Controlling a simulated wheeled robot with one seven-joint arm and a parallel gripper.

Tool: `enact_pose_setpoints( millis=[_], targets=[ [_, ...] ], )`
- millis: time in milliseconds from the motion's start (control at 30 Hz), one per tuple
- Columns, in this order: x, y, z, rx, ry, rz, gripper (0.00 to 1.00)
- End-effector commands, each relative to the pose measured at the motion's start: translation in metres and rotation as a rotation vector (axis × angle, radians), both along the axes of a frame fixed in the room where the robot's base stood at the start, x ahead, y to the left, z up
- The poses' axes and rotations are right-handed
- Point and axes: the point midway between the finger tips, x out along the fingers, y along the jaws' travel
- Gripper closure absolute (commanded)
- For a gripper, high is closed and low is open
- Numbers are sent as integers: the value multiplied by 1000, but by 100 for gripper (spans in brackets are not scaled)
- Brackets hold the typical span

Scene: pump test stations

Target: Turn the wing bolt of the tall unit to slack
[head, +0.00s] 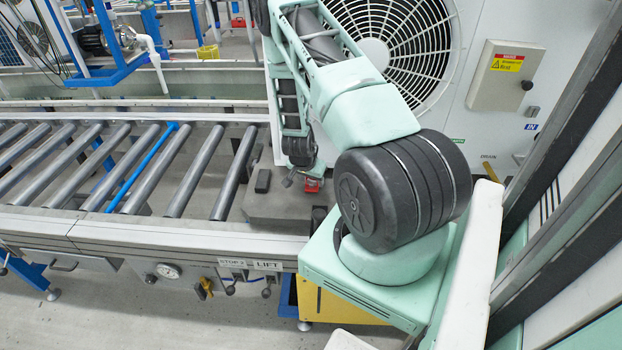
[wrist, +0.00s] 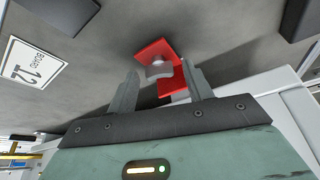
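A red plate (wrist: 165,53) with a small grey, wing-shaped metal piece (wrist: 158,71) on it is in the wrist view. This piece looks like the wing bolt. My gripper (wrist: 160,86) is open, with one finger on each side of the grey piece and its tips close to it. I cannot tell whether they touch it. In the head view the red part (head: 313,184) shows small beside the end of my arm, low in front of the tall white unit with the fan (head: 475,125). My fingers are too small there to make out.
A grey slab (head: 275,205) with a small black block (head: 263,181) sits at the end of the roller conveyor (head: 140,165). A white label reading 12 (wrist: 36,62) lies on the grey surface. A grey box with a warning label (head: 505,76) is on the unit's right.

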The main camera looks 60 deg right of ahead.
Motion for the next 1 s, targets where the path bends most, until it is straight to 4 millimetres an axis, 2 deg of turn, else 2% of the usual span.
enact_pose_setpoints(
  millis=[33,133,333,700,1000],
  targets=[
    [0,0,0,0,0,0,64],
    [0,0,0,0,0,0,92],
    [0,0,-1,1,0,18,92],
    [-2,-1,-1,0,-1,257,92],
    [-2,0,0,0,0,277,92]
  ],
)
